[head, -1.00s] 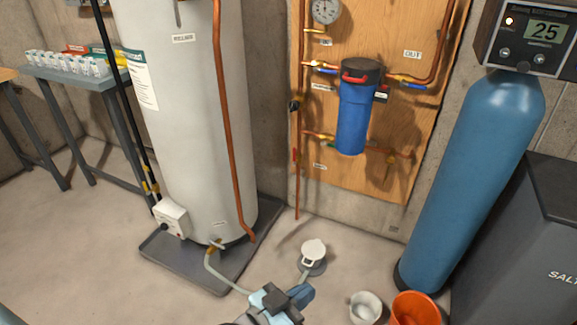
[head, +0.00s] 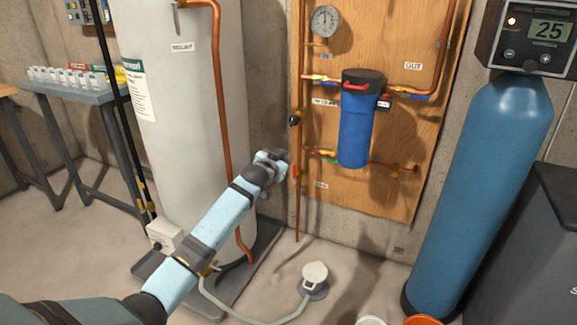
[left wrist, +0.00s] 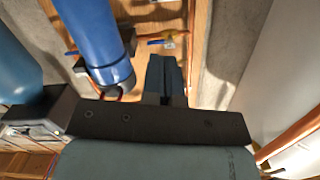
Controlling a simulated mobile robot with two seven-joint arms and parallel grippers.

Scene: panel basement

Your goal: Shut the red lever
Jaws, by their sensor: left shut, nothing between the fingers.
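A small red lever (head: 296,170) sits on the vertical copper pipe at the left edge of the wooden panel. My left gripper (head: 284,158) is in front of the wall, just left of that lever in the head view. I cannot tell whether they touch. In the left wrist view my left gripper (left wrist: 166,75) shows its dark fingers close together, with nothing between them. I cannot make out the red lever clearly there. My right gripper is not in view.
A blue filter (head: 355,132) with a red handle hangs on the panel (head: 395,205). A blue cylinder (head: 480,170) stands right. A hose runs over the floor to a white-topped drain (head: 314,274).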

